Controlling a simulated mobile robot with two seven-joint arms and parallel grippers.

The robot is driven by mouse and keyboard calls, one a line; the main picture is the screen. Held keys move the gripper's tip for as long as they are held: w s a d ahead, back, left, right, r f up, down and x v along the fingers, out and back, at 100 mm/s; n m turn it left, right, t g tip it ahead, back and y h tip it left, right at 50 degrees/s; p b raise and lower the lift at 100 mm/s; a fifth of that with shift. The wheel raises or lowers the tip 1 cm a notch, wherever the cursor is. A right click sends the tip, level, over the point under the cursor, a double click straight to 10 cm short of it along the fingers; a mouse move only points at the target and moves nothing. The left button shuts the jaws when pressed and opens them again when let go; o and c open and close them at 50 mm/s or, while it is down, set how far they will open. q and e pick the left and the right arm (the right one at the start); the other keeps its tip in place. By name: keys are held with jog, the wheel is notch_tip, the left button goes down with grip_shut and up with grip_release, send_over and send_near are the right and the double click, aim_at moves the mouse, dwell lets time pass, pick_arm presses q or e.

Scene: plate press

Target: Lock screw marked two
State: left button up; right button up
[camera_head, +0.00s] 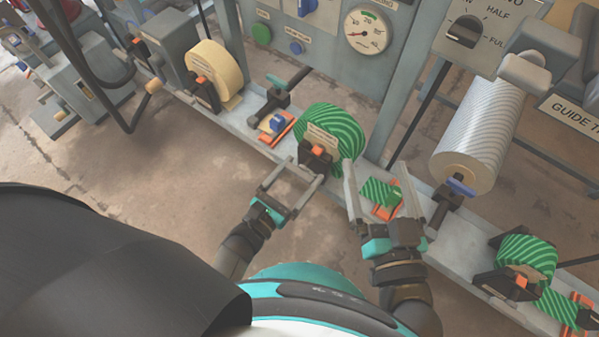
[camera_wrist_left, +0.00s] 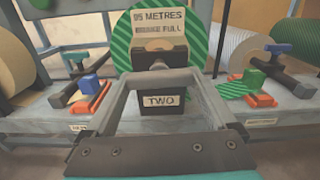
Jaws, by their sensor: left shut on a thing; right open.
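The block marked TWO (camera_wrist_left: 163,100) is dark and stands in front of a green striped roll (camera_head: 335,130). The roll carries a pale label (camera_wrist_left: 160,22) reading 95 METRES and FULL. My left gripper (camera_head: 304,174) reaches in from the front.
A tan roll (camera_head: 216,68) stands to the left and a large white striped roll (camera_head: 478,130) to the right. Another green roll (camera_head: 525,260) is at the lower right. A dark lever (camera_head: 278,92) and a gauge panel (camera_head: 366,30) are behind. The floor in front is clear.

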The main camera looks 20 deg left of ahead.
pick_arm(q)
jog(key=shift+w+m, duration=0.1)
jog(key=shift+m, duration=0.3)
jog(key=o, duration=1.1)
jog(key=shift+c, duration=0.2)
jog(key=p+v, duration=0.2)
jog(key=v, duration=1.3)
pick_arm(e)
jog(key=g, duration=0.1)
jog(key=d+f+g+h, duration=0.1)
jog(key=w+d+f+g, duration=0.1)
jog(key=g, duration=0.1)
jog(key=shift+w+d+f+n+h, duration=0.1)
jog(key=shift+d+f+n+h, duration=0.1)
jog(key=shift+f+n+h, duration=0.15)
pick_arm(q)
jog(key=shift+r, duration=0.1)
pick_arm(e)
jog(key=shift+r, duration=0.15)
